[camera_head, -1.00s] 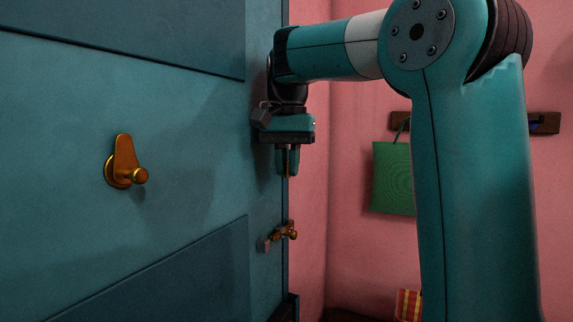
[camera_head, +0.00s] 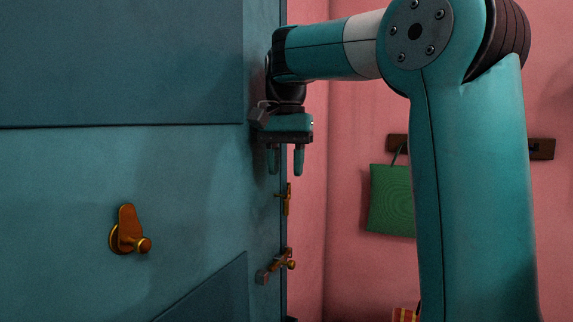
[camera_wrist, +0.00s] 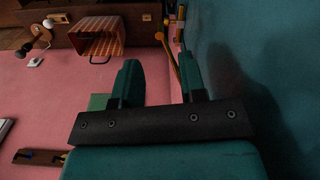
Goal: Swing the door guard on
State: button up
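The teal door (camera_head: 60,180) fills the left of the head view. A small upright brass fitting (camera_head: 286,200), which looks like the door guard, sits at the door's edge. I cannot tell which way its bar lies. My gripper (camera_head: 286,172) is just above it, fingers pointing down, apart and empty. In the wrist view my gripper (camera_wrist: 160,72) also shows a clear gap, and brass parts (camera_wrist: 168,52) lie beyond the fingertips, close to the right finger. A brass fitting with a small knob (camera_head: 290,264) sits lower at the edge.
A brass plate with a knob (camera_head: 128,232) is on the door face. A green hanging cloth (camera_head: 390,200) is on the pink wall (camera_head: 345,120). In the wrist view a checked basket (camera_wrist: 97,42) lies beyond the gripper. The door surface is close on the gripper's right there.

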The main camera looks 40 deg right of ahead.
notch_tip(320, 180, up, 10)
jog(key=p, duration=0.3)
dwell(0.3)
